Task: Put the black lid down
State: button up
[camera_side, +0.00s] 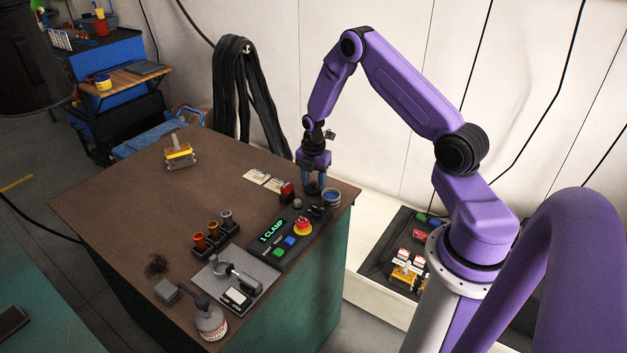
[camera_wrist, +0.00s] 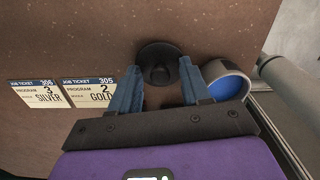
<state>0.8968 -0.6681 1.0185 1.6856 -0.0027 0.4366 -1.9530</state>
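The black lid (camera_wrist: 160,56) is a round dark disc with a raised knob, and it looks to lie on the brown table top just left of an open blue-lined cup (camera_wrist: 228,82). My gripper (camera_wrist: 161,68) is low over the lid, with one blue finger on each side of it. A gap shows between each finger and the knob, so the fingers look open. In the side view my gripper (camera_side: 314,190) points straight down at the table's far right corner, beside the cup (camera_side: 331,196). The lid is mostly hidden by the fingers there.
Two job tickets (camera_wrist: 75,92) lie left of the lid. The table's right edge is close to the cup. The table's middle left is clear.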

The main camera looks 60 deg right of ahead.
aim_at(313, 182)
jog(key=shift+r, duration=0.15)
notch_tip(313, 182, up, 12)
jog(key=s+a+r+m, duration=0.1)
jog(key=s+a+r, duration=0.35)
jog(key=a, duration=0.55)
jog(key=s+a+r+m, duration=0.2)
jog(key=s+a+r, duration=0.25)
jog(key=a, duration=0.55)
jog(key=s+a+r+m, duration=0.2)
jog(key=s, duration=0.9)
jog(key=s+a+r+m, duration=0.2)
jog(key=s+a, duration=0.1)
jog(key=s, duration=0.8)
